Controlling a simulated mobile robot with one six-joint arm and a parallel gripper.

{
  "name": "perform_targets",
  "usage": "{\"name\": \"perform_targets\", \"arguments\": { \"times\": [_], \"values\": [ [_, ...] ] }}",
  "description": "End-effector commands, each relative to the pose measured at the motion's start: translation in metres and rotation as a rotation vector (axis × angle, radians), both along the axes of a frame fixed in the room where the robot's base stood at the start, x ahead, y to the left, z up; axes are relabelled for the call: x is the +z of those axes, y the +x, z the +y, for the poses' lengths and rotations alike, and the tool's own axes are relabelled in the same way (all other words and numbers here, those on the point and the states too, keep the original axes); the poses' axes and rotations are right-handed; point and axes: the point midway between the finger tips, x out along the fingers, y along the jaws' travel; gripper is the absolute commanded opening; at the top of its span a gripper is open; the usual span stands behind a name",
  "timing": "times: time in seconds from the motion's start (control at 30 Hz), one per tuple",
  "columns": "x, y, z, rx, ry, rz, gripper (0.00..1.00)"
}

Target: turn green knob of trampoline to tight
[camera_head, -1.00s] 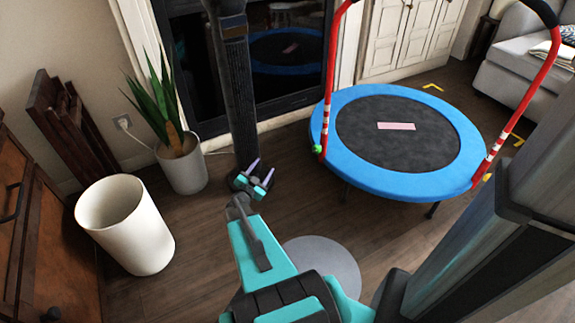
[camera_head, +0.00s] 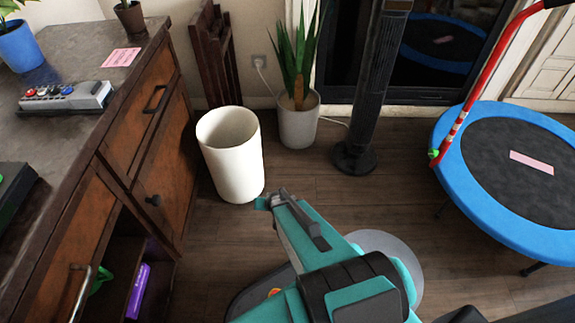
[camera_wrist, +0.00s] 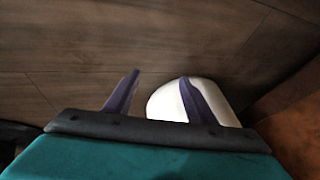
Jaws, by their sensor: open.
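The trampoline (camera_head: 470,205) stands at the right of the head view, with a blue rim, a dark mat and a red handle bar (camera_head: 487,75). The small green knob (camera_head: 433,154) is at the lower end of the bar's left leg, by the rim's left edge. Which way it is set is too small to tell. My gripper (camera_wrist: 159,75) is open and empty in the wrist view, above the wooden floor. In the head view only a bit of it shows near the white bin, well left of the knob.
The white bin (camera_head: 233,165) is close to my gripper and shows behind its right finger. A potted plant (camera_head: 298,120) and a black tower fan (camera_head: 375,90) stand behind. A wooden cabinet (camera_head: 165,170) fills the left. Floor between fan and trampoline is clear.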

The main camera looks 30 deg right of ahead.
Motion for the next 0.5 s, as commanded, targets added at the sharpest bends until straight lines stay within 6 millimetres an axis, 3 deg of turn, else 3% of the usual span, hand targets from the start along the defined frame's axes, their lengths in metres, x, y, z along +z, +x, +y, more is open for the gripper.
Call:
{"name": "perform_targets", "arguments": {
  "times": [0.03,0.2,0.33,0.5],
  "values": [
    [-0.004,-0.016,0.021,0.055,0.013,0.056,0.50],
    [-0.017,-0.077,0.074,0.224,0.041,0.269,0.50],
    [-0.019,-0.131,0.101,0.340,0.041,0.441,0.50],
    [-0.012,-0.198,0.118,0.462,0.017,0.663,0.50]
  ]
}}
